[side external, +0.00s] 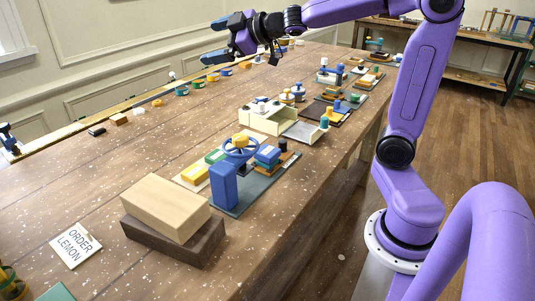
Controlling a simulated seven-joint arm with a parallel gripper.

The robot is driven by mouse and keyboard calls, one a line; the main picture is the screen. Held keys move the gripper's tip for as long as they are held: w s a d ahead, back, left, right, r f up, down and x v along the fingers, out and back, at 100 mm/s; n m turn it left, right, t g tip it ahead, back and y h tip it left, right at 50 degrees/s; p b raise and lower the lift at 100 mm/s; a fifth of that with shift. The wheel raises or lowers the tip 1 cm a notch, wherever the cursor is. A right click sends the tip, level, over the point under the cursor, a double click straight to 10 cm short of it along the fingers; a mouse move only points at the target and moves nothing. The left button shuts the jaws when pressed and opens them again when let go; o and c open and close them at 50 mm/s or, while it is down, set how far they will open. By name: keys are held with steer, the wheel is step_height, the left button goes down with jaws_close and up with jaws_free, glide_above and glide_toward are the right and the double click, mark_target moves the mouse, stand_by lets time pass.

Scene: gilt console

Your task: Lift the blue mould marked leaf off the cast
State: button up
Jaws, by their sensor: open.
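My gripper (209,40) is high above the far part of the table, pointing left, with its blue fingers apart and nothing visible between them. Several blue pieces stand well below and nearer the camera. A blue block (224,186) stands upright on a dark green board (262,188). A blue handwheel (241,149) sits behind it over a yellow part. No leaf mark is readable, so I cannot tell which blue piece is the mould, and no cast can be made out.
A light wooden block (165,207) lies on a dark brown block (172,241) near the front. A card reading "ORDER LEMON" (76,245) lies left of them. A cream box (271,119) and several small devices line the right side. The table's left middle is mostly clear.

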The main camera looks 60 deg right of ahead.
steer(key=s+d+f+n+g+y, duration=0.2)
steer(key=d+f+y, duration=0.1)
steer(key=d, duration=0.3)
steer(key=s+d+f+n+g+y, duration=0.1)
steer(key=d+f+n+y, duration=0.15)
steer(key=d, duration=0.35)
steer(key=s+d+f+g+y, duration=0.2)
steer(key=s+d+g, duration=0.15)
steer(key=s, duration=0.45)
steer(key=s+d+f+g+y, duration=0.2)
steer(key=s+d+f, duration=0.15)
steer(key=s, duration=0.45)
glide_toward(273, 148)
steer(key=a, duration=0.1)
steer(key=w+a, duration=0.1)
steer(key=a+f, duration=0.1)
steer(key=shift+w+a+f+m+g, duration=0.1)
steer(key=shift+w+a+m+g, duration=0.1)
steer(key=shift+m+g, duration=0.15)
steer(key=shift+w+x, duration=0.2)
steer(key=shift+x, duration=2.65)
steer(key=shift+d, duration=0.1)
steer(key=c, duration=1.4)
